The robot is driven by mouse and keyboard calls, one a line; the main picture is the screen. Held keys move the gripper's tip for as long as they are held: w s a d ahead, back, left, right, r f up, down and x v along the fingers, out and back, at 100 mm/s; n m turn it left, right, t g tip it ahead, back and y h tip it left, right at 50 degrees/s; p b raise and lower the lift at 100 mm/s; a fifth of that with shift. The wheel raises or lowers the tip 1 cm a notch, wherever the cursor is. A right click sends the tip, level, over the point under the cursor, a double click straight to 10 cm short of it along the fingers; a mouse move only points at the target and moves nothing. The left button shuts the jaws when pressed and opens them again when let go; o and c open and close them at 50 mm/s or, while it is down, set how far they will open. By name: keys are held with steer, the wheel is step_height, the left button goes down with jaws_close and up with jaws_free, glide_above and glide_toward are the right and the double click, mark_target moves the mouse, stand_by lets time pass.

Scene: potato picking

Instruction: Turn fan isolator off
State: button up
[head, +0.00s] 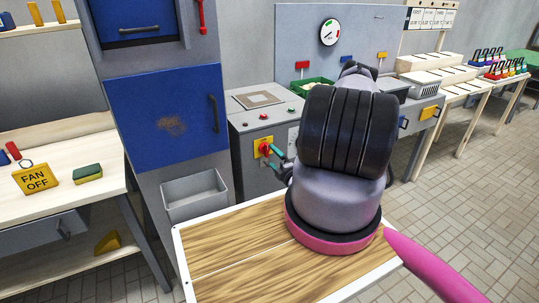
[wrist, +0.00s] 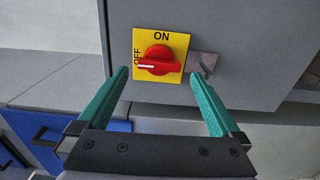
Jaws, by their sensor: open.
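The fan isolator is a red rotary knob (wrist: 158,60) on a yellow plate (wrist: 176,44) marked ON at the top and OFF at the left. The knob's handle lies horizontal, with its white mark on the left end beside OFF. In the head view the isolator's yellow plate (head: 258,143) is on the grey cabinet's front. My gripper (wrist: 159,74) is open, its green fingers apart on either side of the knob in the picture. I cannot tell whether they touch it. In the head view my gripper (head: 276,154) is partly hidden by my arm.
The grey cabinet (head: 250,175) has buttons above the isolator. A grey open bin (head: 195,192) stands to its left, below a blue door (head: 165,112). A yellow FAN OFF tag (head: 36,180) and a green-topped sponge (head: 88,173) lie on the left bench. Tiled floor is open at right.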

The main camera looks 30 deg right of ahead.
steer(key=s, duration=0.6)
steer(key=shift+s, duration=0.2)
steer(key=shift+d, duration=0.1)
steer(key=w+a+r+n+g+y, duration=0.25)
steer(key=a+r+n+y, duration=0.35)
steer(key=r+n, duration=0.45)
steer(key=w+a+r+n+g+y, duration=0.2)
steer(key=a+r+n+g+y, duration=0.2)
steer(key=r+n+y, duration=0.65)
steer(key=s+a+r+n+g, duration=0.4)
steer(key=a+r+n+g, duration=0.25)
steer(key=r, duration=0.25)
steer(key=s+r+n+t+h, duration=0.1)
steer(key=s+r+n+h, duration=0.6)
steer(key=r+n, duration=0.4)
steer(key=s+r+n+t+h, duration=0.1)
steer(key=s+r+n+h, duration=0.7)
steer(key=r+n, duration=0.3)
steer(key=shift+s+d+r, duration=0.35)
steer(key=shift+s+r, duration=0.05)
steer(key=shift+s, duration=0.35)
